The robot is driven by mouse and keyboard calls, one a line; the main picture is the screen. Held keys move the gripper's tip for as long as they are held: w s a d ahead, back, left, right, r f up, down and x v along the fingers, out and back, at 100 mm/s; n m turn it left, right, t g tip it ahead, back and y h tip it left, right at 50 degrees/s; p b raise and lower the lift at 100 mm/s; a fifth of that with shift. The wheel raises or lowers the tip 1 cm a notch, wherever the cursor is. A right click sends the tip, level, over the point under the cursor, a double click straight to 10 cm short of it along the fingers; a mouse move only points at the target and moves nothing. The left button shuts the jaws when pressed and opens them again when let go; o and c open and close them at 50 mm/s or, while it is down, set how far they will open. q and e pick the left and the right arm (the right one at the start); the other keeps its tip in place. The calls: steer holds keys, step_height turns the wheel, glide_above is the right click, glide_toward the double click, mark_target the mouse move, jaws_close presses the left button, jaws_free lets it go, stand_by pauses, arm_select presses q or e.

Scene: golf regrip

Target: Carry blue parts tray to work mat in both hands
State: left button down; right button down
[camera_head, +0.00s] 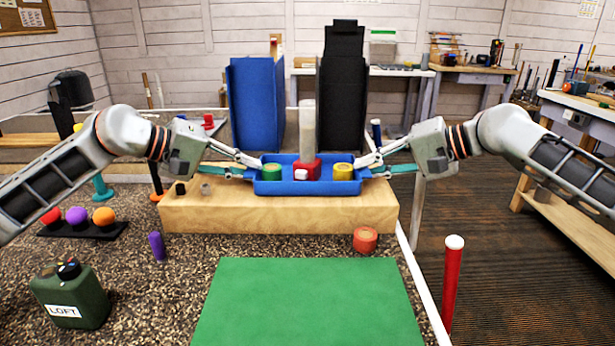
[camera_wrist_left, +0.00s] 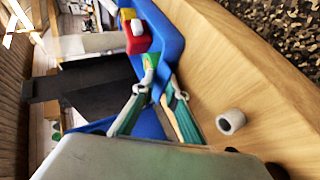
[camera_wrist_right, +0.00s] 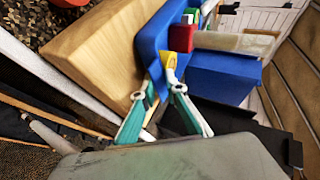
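The blue parts tray (camera_head: 310,189) sits on a light wooden block (camera_head: 280,215). It holds a green cylinder (camera_head: 271,173), a red block (camera_head: 307,168) with a white piece at its front, and a yellow cylinder (camera_head: 343,172). My left gripper (camera_head: 256,168) is shut on the tray's left end; its fingers meet the blue wall (camera_wrist_left: 163,45) in the left wrist view. My right gripper (camera_head: 373,166) is shut on the right end, with the blue wall (camera_wrist_right: 150,45) between its fingers in the right wrist view. The green work mat (camera_head: 310,305) lies bare in front of the block.
An orange-red roll (camera_head: 365,240) stands between block and mat. A red post (camera_head: 452,280) rises right of the mat. A purple cylinder (camera_head: 157,246) and green LOFT can (camera_head: 72,296) stand left. A pale upright column (camera_head: 307,125) and blue and black panels (camera_head: 256,105) rise behind the tray.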

steer(key=shift+d, duration=0.1)
